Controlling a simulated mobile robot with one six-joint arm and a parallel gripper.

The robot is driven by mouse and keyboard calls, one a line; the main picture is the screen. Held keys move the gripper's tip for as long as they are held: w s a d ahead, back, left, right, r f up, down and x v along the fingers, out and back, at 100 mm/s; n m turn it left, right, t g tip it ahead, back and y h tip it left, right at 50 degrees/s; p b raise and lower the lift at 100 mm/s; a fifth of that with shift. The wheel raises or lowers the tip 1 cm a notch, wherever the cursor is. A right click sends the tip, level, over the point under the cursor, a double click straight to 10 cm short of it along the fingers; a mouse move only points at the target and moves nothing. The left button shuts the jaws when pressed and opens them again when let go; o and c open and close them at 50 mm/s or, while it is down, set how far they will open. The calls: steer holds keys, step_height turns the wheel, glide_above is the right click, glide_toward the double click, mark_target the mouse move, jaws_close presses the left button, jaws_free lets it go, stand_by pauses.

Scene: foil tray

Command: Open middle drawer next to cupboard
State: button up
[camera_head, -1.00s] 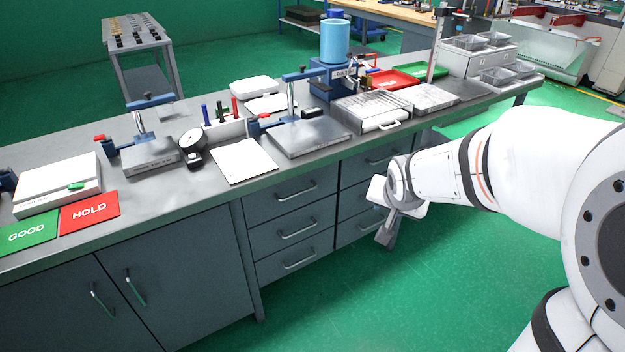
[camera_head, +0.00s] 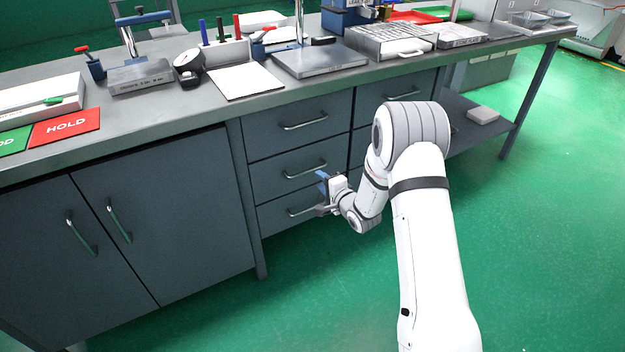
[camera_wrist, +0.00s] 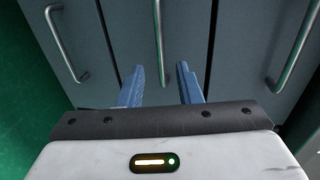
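The grey cupboard (camera_head: 150,215) with two doors stands at the left under the bench. Just right of it is a stack of three grey drawers, each with a bar handle. The middle drawer (camera_head: 265,178) is closed, and its handle (camera_head: 300,172) lies between the top and bottom ones. My gripper (camera_head: 322,182) is in front of the stack, near the right end of the middle handle. In the wrist view my gripper (camera_wrist: 161,68) is open, its two blue fingers apart. The middle handle (camera_wrist: 160,40) lines up with the gap between them. Contact is not visible.
The top drawer handle (camera_head: 304,123) and bottom drawer handle (camera_head: 303,211) stick out above and below. Another drawer column is partly hidden behind my arm. The bench top (camera_head: 180,117) holds papers, tools and trays. The green floor (camera_head: 300,300) in front is clear.

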mark_target(310, 171)
steer(key=b+x, duration=0.1)
steer(key=x, duration=0.6)
steer(key=shift+w+a+b, duration=0.1)
steer(key=shift+b, duration=0.25)
jaws_close()
